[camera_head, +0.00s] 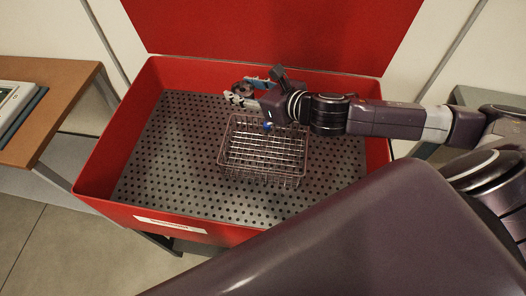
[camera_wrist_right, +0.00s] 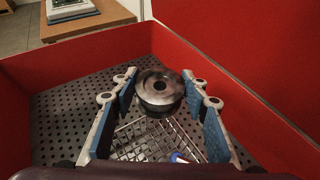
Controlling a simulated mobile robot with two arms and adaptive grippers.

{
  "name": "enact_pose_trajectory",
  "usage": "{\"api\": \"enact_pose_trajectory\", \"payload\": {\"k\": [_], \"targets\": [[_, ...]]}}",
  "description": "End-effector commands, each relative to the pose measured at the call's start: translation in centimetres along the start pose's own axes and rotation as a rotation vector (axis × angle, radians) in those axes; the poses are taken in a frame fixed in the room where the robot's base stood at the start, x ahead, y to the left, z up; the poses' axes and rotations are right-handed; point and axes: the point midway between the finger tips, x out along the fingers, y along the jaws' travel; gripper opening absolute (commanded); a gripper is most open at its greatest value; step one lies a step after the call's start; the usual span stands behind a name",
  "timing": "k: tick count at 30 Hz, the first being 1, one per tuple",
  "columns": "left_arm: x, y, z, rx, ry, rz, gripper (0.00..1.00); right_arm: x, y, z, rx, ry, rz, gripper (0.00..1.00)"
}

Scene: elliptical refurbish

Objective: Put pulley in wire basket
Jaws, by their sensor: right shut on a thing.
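The pulley (camera_wrist_right: 158,88) is a round, dark metal disc with a centre hole, held between the blue pads of my right gripper (camera_wrist_right: 160,95) in the right wrist view. In the head view, my right gripper (camera_head: 241,93) reaches in from the right, with the pulley (camera_head: 243,88) at its fingertips. They are above the perforated floor, near the back-left corner of the wire basket. The wire basket (camera_head: 262,158) stands in the middle of the red bin; its mesh also shows below the gripper in the wrist view (camera_wrist_right: 150,140). My left gripper is not in view.
The red bin (camera_head: 90,170) has raised walls around a perforated floor (camera_head: 165,150) and a tall red panel (camera_head: 270,30) behind it. A wooden table (camera_head: 60,110) stands at the left. The floor left of the basket is clear. A small blue-and-white item (camera_wrist_right: 178,157) shows near the basket.

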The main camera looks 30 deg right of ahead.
Motion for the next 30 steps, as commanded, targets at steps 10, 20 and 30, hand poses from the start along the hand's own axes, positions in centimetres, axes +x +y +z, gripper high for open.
{"api": "enact_pose_trajectory", "payload": {"k": [10,20,30], "targets": [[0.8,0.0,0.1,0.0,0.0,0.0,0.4,2.9,0.0,-7.3,0.005,0.006,0.003,0.14],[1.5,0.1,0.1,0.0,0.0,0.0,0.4,5.6,0.0,-13.7,0.002,0.003,0.002,0.14],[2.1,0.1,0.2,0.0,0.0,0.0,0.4,7.2,-0.1,-17.4,0.002,0.003,0.002,0.14]]}}
